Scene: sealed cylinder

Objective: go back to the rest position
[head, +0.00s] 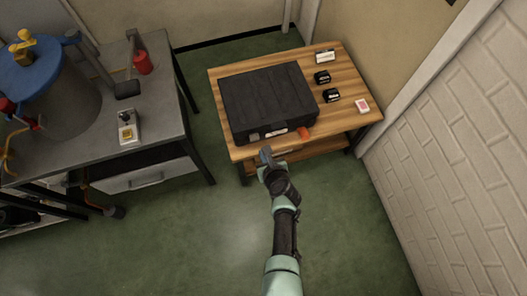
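My gripper (266,156) is at the end of my outstretched arm, just in front of the near edge of the wooden table (355,118). It is close to the front of a black case (265,95) that lies closed on the table. It is too small to tell whether the fingers are open or shut, and I see nothing clearly held in them. An orange-red piece (304,132) shows at the case's front right corner, to the right of my gripper.
Small black items (322,77), a white box (325,56) and a red-and-white card (362,105) lie on the table's right side. A grey workbench (165,85) with a blue-topped cylinder (35,70) stands left. A brick wall (450,150) is right. Green floor is clear in front.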

